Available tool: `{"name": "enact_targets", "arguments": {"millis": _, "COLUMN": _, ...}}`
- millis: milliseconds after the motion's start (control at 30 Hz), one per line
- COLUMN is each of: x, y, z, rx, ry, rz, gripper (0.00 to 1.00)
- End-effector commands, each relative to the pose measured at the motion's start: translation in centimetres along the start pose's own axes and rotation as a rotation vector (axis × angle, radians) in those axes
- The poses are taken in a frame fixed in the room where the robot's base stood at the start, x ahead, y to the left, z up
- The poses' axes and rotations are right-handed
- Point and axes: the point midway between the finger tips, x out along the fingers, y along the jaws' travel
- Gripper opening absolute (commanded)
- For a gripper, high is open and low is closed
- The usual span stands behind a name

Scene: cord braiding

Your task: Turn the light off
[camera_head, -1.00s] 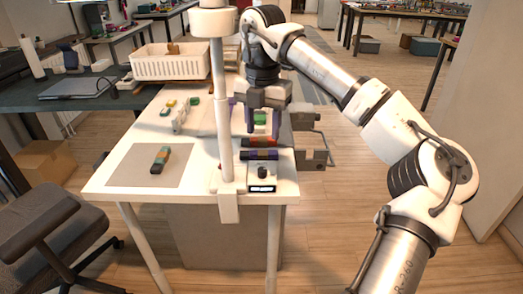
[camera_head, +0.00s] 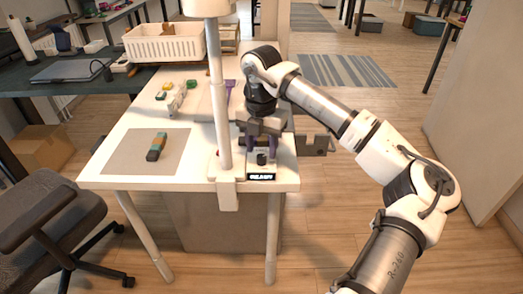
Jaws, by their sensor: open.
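My gripper (camera_head: 260,142) is open and points down over the small dark control box (camera_head: 262,172) at the front right of the white table. The box has a dark knob (camera_head: 261,159) on top and a lit display on its front. The fingers come down around or just behind the knob; I cannot tell whether they touch it. A white lamp post (camera_head: 221,110) is clamped to the table's front edge, left of the box. Its head is cut off at the top of the view. The gripper hides most of the coloured cord spools behind the box.
A grey mat (camera_head: 125,158) with a multicoloured cord piece (camera_head: 156,147) lies at the left of the white table (camera_head: 200,172). A white basket (camera_head: 165,47) stands at the back. A chair (camera_head: 70,215) is at the lower left. A grey bracket (camera_head: 312,144) juts out at right.

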Motion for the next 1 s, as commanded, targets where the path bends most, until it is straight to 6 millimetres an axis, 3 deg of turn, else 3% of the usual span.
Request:
{"name": "enact_targets", "arguments": {"millis": 200, "x": 1.9, "y": 0.0, "z": 0.0, "rx": 0.0, "ry": 0.0, "rz": 0.001, "gripper": 0.45}}
{"name": "enact_targets", "arguments": {"millis": 500, "x": 2.1, "y": 0.0, "z": 0.0, "rx": 0.0, "ry": -0.001, "rz": 0.0, "gripper": 0.45}}
{"name": "enact_targets", "arguments": {"millis": 833, "x": 2.1, "y": 0.0, "z": 0.0, "rx": 0.0, "ry": -0.001, "rz": 0.0, "gripper": 0.03}}
{"name": "enact_targets", "arguments": {"millis": 1000, "x": 2.1, "y": 0.0, "z": 0.0, "rx": -0.005, "ry": -0.001, "rz": 0.0, "gripper": 0.0}}
